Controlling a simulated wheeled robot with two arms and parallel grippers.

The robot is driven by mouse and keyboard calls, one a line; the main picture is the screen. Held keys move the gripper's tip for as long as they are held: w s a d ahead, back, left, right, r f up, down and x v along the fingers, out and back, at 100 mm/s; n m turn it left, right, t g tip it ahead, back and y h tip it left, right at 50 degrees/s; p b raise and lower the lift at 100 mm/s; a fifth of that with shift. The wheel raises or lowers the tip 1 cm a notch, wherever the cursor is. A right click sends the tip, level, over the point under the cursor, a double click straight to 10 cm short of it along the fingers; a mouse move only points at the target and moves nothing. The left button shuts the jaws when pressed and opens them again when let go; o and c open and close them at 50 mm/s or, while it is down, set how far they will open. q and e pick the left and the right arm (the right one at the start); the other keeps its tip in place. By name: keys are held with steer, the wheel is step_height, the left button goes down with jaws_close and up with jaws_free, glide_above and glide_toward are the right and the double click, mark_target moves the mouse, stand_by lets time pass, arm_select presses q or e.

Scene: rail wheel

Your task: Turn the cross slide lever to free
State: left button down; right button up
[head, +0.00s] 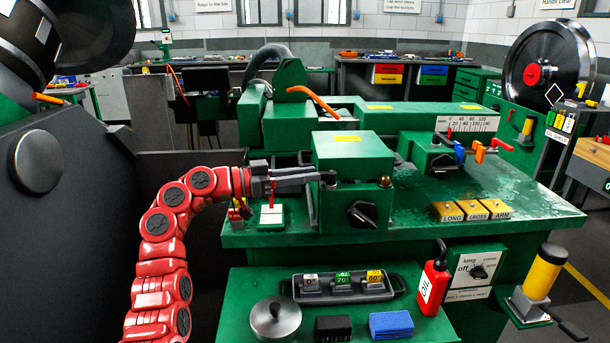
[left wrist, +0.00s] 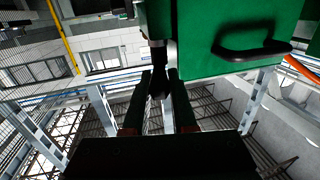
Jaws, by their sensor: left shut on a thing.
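My left gripper (head: 318,178) reaches in from the left at the left side of the green block (head: 352,158) on the machine table. It is shut on a dark lever-like piece (left wrist: 157,80) at the block's side. In the left wrist view the two fingers stand on either side of this piece, below the green housing (left wrist: 225,35). I cannot tell which label belongs to it. Yellow plates marked LONG, CROSS (head: 477,209) and ARM lie at the right. My right gripper is out of view.
A small red lever on a white plate (head: 271,215) stands just under my left gripper. A black knob (head: 362,214) is on the block's front. The table's right part is mostly clear.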

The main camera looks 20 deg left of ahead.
arm_select(q)
steer(key=shift+w+a+m+g+h, duration=0.1)
steer(key=shift+w+m+g+h, duration=0.15)
steer(key=shift+m+g, duration=0.2)
steer(key=shift+g+h, duration=0.25)
steer(key=shift+g, duration=0.1)
steer(key=c, duration=0.7)
jaws_free()
steer(key=p+v, duration=0.1)
steer(key=v, duration=1.6)
steer(key=shift+s+a, duration=0.15)
